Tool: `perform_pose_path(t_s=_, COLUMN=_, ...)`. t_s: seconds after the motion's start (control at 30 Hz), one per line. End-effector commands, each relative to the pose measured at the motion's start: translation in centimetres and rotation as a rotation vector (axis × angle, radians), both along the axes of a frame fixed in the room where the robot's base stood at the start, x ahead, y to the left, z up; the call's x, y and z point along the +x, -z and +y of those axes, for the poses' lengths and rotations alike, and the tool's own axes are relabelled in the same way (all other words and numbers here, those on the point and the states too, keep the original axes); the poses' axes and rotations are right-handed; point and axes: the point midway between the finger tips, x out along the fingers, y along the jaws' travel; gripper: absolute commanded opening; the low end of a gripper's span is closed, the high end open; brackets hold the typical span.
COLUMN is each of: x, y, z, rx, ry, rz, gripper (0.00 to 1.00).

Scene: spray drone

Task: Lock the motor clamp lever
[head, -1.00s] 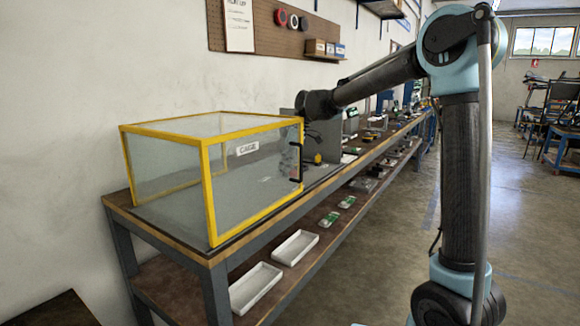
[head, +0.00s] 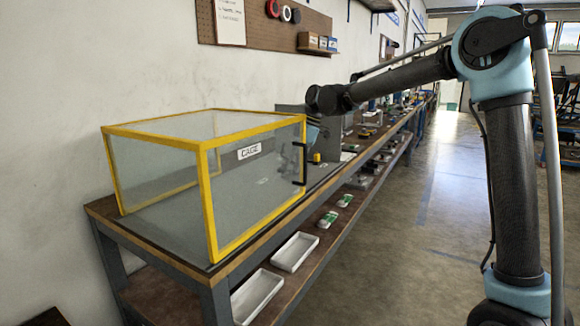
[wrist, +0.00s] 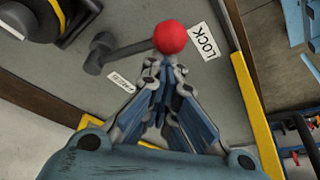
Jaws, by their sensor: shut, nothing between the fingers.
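The clamp lever (wrist: 135,49) shows in the wrist view as a dark grey arm running from a round pivot (wrist: 101,47) at the left to a red ball knob (wrist: 170,37). The knob is right beside the white LOCK label (wrist: 204,42). A second small label (wrist: 122,82), too small to read, lies below the lever arm. My gripper (wrist: 163,64) is shut and empty, its fingertips just below the knob in the picture. I cannot tell whether they touch it. In the head view my gripper (head: 313,132) is partly hidden behind the cage; the lever cannot be made out there.
A yellow-framed clear cage (head: 206,190) stands on the bench's near end, close to my gripper. A black round part (wrist: 28,18) lies at the wrist view's upper left. White trays (head: 295,252) are on the lower shelf. The floor (head: 420,260) right of the bench is clear.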

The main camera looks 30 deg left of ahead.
Motion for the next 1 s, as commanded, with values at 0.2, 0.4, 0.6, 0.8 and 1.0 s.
perform_pose_path(t_s=0.2, x=0.0, y=0.0, z=0.1, rx=-0.001, ry=-0.003, rz=-0.001, gripper=0.0)
perform_pose_path(t_s=0.4, x=-0.1, y=0.0, z=0.1, rx=-0.001, ry=-0.004, rz=-0.001, gripper=0.0)
perform_pose_path(t_s=0.6, x=-0.1, y=0.0, z=0.2, rx=-0.001, ry=-0.005, rz=0.0, gripper=0.0)
perform_pose_path(t_s=0.8, x=0.0, y=-0.6, z=0.0, rx=-0.001, ry=-0.004, rz=-0.001, gripper=0.0)
perform_pose_path(t_s=1.0, x=0.5, y=-3.4, z=-0.7, rx=0.0, ry=-0.004, rz=0.0, gripper=0.0)
